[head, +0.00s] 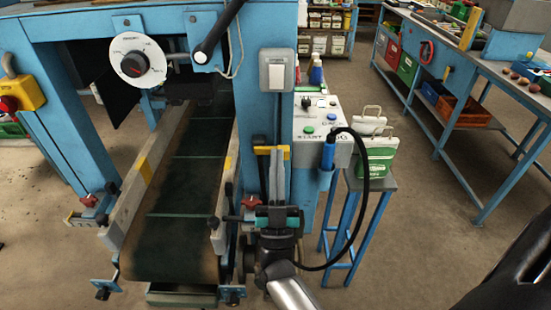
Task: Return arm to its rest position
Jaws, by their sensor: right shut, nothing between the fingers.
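My right gripper (273,178) is in front of the blue machine post, just right of the conveyor belt, with its fingers pointing up and away. It is shut and empty. My right arm (292,292) reaches up to it from the bottom edge. I cannot tell whether the fingers touch the post behind them. My left gripper is not in view.
A dark conveyor belt (172,220) runs under a blue machine frame (65,85). Right of the gripper are a control box (313,124), a looping black cable (368,185) and green-white sacks (378,153) on a small stand. A workbench (470,80) stands far right, with open floor between.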

